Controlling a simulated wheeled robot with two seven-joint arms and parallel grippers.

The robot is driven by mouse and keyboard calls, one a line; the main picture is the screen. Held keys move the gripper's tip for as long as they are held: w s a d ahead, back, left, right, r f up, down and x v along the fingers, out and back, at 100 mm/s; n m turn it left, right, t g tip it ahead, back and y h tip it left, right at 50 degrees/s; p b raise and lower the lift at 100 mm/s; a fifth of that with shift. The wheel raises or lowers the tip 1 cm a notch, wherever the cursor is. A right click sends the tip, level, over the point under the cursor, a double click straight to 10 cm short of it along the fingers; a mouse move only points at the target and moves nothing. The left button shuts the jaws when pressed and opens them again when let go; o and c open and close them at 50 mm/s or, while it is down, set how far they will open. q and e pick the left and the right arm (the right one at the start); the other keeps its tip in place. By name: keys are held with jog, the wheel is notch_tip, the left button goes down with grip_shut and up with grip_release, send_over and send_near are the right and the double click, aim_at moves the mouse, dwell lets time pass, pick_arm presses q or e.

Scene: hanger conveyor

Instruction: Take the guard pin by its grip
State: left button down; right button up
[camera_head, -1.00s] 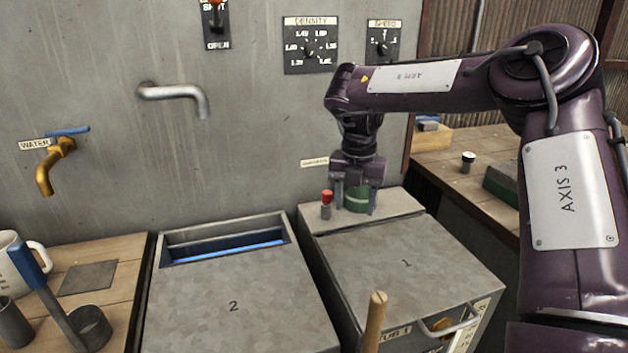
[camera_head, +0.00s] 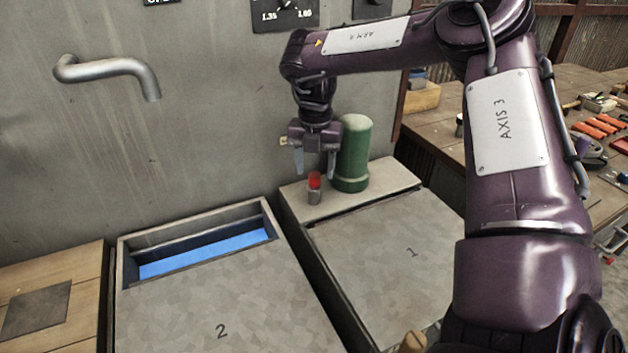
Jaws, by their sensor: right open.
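The guard pin, a small grey post with a red grip (camera_head: 314,181), stands upright on the pale back ledge of tub 1. My right gripper (camera_head: 315,172) is open and points down, its two fingers apart. In the picture the fingertips lie either side of the red grip and just above it. I cannot tell whether they reach down around it or sit behind it. Nothing is held. My left gripper is not in view.
A green cylinder (camera_head: 354,152) stands close to the right of the pin. Tub 1's lid (camera_head: 400,262) is closed. Tub 2 (camera_head: 200,305) has an open slot showing blue. A metal spout (camera_head: 108,72) sticks out of the wall. A workbench with tools lies at the right.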

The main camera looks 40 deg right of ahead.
aim_at(315, 174)
notch_tip(315, 174, down, 3)
jog(key=shift+w+r, duration=0.1)
jog(key=shift+r, duration=0.05)
jog(key=shift+f, duration=0.3)
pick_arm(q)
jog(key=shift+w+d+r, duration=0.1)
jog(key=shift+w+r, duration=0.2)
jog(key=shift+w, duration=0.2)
pick_arm(e)
jog(key=shift+c, duration=0.4)
jog(key=c, duration=1)
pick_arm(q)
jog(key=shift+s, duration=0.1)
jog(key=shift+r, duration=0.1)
pick_arm(e)
jog(key=shift+r, duration=0.15)
